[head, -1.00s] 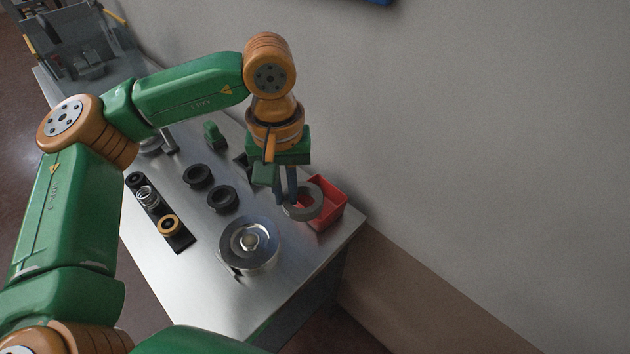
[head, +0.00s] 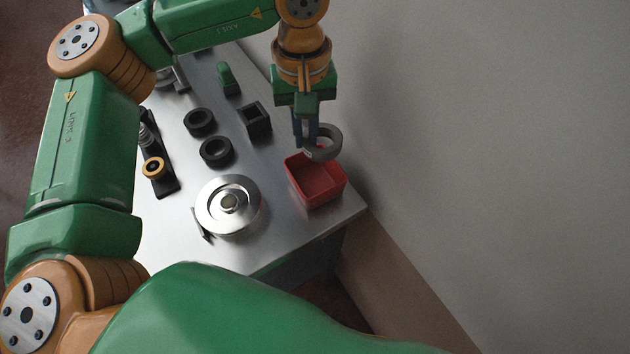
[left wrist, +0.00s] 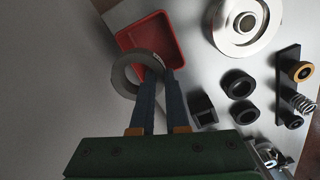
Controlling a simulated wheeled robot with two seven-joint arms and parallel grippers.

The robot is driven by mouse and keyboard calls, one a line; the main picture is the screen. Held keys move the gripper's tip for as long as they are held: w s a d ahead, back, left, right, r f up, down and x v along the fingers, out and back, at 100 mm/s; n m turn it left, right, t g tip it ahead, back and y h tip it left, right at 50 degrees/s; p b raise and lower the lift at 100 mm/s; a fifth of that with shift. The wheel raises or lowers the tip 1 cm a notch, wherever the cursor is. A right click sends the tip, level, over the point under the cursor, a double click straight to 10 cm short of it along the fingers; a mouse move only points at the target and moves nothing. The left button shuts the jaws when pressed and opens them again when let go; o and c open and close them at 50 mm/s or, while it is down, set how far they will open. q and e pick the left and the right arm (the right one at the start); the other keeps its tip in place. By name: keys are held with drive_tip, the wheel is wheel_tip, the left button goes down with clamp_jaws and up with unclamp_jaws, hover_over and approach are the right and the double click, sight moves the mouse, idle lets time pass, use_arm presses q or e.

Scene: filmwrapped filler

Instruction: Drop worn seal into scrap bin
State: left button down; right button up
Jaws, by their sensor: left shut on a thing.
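The worn seal (head: 325,146) is a grey ring, held tilted in my left gripper (head: 307,140). The gripper is shut on the ring's near side, seen in the head view. In the left wrist view the ring (left wrist: 124,78) shows at the fingertips (left wrist: 160,76), overlapping the bin's edge in the picture. The scrap bin is an open red box (head: 318,190) near the table's right corner, and its visible inside looks empty. It also shows in the left wrist view (left wrist: 170,28). The seal is above the bin's back rim. My right gripper is not in view.
A round metal housing (head: 228,205) stands left of the bin. Two black rings (head: 216,151) and a small black square box (head: 256,120) lie behind it. A dark strip (head: 166,186) holds small parts. A wall rises close on the right.

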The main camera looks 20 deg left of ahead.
use_arm(q)
drive_tip(key=c, duration=0.8)
unclamp_jaws()
drive_tip(key=shift+s+a, duration=0.1)
drive_tip(key=shift+s, duration=0.05)
drive_tip(key=shift+c, duration=0.2)
drive_tip(key=shift+r, duration=0.3)
wheel_tip(320, 180, up, 7)
drive_tip(key=shift+f, duration=0.2)
